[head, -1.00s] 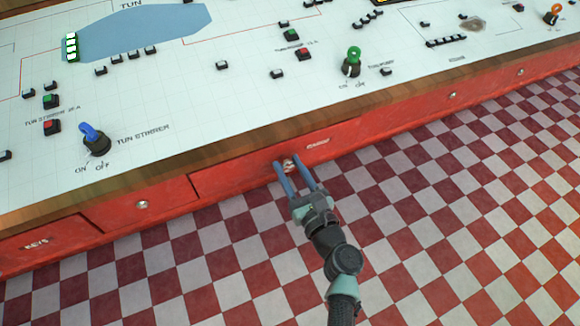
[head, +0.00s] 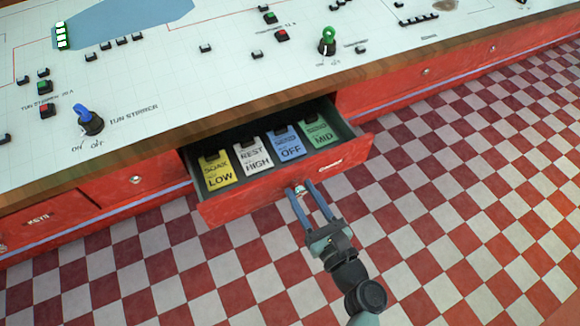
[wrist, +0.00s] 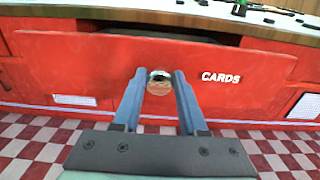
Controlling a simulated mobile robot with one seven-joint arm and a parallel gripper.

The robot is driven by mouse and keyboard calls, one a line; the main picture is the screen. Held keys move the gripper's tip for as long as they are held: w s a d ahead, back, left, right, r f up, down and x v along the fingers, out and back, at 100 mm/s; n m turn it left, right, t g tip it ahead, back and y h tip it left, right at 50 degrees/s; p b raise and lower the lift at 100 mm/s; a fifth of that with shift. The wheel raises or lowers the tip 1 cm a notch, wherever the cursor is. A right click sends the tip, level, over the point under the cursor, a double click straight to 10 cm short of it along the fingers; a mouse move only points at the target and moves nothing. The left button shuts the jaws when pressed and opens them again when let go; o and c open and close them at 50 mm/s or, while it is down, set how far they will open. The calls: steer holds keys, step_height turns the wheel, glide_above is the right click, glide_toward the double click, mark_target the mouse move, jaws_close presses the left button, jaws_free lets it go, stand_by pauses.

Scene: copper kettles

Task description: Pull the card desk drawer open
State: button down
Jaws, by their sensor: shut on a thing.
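The red card drawer (head: 245,203) stands well out from the desk in the head view. Inside it lie a yellow card (head: 219,172), a white card (head: 254,158), a blue card (head: 287,144) and a green card (head: 318,132). In the wrist view its front (wrist: 70,62) bears the word CARDS. My gripper (head: 303,187) is at the middle of the drawer front, shut on the round knob (wrist: 159,84), with one blue finger on each side of it.
The red desk has a white panel top (head: 150,115) with switches and buttons and a wooden edge (head: 130,155). A KEYS drawer (head: 40,218) is shut at the left. The red and white checkered floor (head: 450,220) in front is clear.

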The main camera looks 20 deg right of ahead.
steer(key=s+p, duration=0.1)
steer(key=s, duration=0.7)
steer(key=shift+s+d, duration=0.15)
steer(key=shift+s, duration=0.15)
steer(key=shift+c, duration=2.3)
jaws_free()
steer(key=s, duration=1.3)
steer(key=shift+d+p, duration=0.2)
steer(key=shift+p, duration=0.1)
